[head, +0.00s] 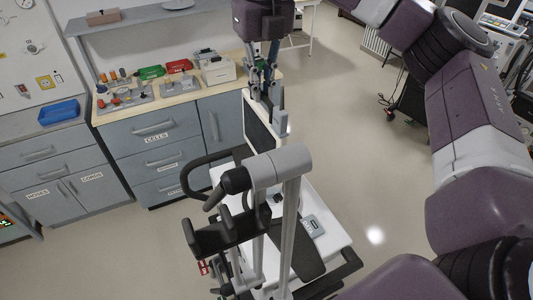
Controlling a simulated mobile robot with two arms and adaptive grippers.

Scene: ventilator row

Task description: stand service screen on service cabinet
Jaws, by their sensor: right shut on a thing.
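My right gripper (268,101) hangs down at the top centre, its wrist above it, and is shut on the service screen (261,130). The screen is a dark panel with a pale frame, seen at a steep angle and roughly upright. Its lower part is hidden behind the cart's pole and handle. It is just right of a grey cabinet (172,161) with a wooden top and a drawer marked CELLS. A second grey cabinet (42,177), marked HOSES and CORDS, stands left of it. I cannot tell which is the service cabinet. My left gripper is not in view.
A wheeled cart (330,233) with a tall pole and black handles stands in front. A blue tray (58,112) is at left. Floor is clear behind.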

